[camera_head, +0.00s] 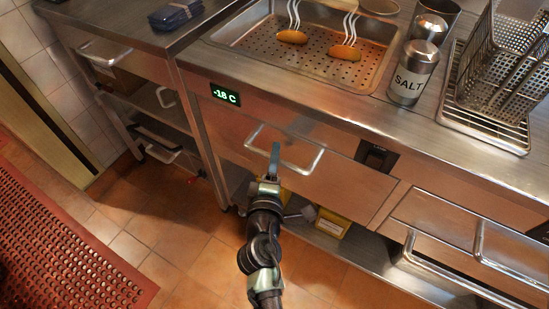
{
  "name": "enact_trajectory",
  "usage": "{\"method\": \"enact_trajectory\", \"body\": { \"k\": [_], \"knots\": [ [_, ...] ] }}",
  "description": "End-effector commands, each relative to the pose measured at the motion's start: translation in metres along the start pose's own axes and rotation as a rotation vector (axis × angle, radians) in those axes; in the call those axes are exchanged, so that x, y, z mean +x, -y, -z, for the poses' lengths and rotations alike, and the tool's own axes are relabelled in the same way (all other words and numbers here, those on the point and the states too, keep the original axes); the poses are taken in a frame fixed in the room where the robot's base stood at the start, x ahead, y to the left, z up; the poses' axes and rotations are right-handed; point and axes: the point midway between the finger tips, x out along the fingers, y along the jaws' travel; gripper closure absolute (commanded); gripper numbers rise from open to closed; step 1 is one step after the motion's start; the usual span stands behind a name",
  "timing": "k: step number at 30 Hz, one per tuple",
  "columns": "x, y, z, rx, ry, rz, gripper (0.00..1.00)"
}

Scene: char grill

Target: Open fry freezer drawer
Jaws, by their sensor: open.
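The fry freezer drawer (345,184) is a steel front below the green "-18 C" display (225,95). It looks shut, flush under the counter. Its handle (305,166) is a pale bar that runs across the upper part of the front. My gripper (274,158) reaches up from below, and its tip overlaps the middle of the handle in the view. The fingers are seen nearly edge-on. I cannot tell whether they touch the handle or stand just in front of it. The gripper is open.
Another handled drawer (465,235) is at right. Yellow boxes (332,222) sit on the lower shelf. The tiled floor (190,245) in front is clear; a red mat (60,245) lies left.

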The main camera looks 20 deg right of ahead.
Motion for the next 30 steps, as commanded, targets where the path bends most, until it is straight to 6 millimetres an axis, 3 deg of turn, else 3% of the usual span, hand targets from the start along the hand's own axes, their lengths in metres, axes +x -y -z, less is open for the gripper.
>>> {"method": "enact_trajectory", "body": {
  "k": [10, 18, 30],
  "knots": [
    [0.0032, -0.0003, -0.0003, 0.0, 0.001, 0.0, 0.5],
    [0.003, -0.0002, -0.0002, 0.0, 0.0, 0.0, 0.98],
    [0.0029, -0.0002, 0.0, 0.0, 0.0, 0.0, 1.0]
  ]
}}
